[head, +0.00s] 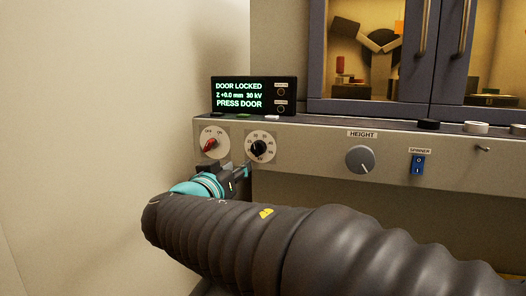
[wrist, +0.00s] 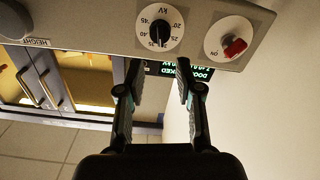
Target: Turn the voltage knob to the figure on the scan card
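The voltage knob (head: 258,148) is a black knob on a white round dial on the front panel. In the wrist view, which is upside down, the voltage knob (wrist: 161,35) sits on a dial marked kV. The display (head: 253,95) reads "DOOR LOCKED", "Z +0.0 mm 30 kV" and "PRESS DOOR". My gripper (head: 243,171) is just below and in front of the knob in the head view. In the wrist view my gripper (wrist: 159,68) is open and empty, its fingertips apart from the knob. I cannot make out a scan card in either view.
A red switch knob (head: 209,147) sits close left of the voltage dial. A grey height knob (head: 360,160) and a blue spinner switch (head: 417,165) are to the right. Small buttons line the ledge. Closed glass doors (head: 425,65) stand above. A wall is at left.

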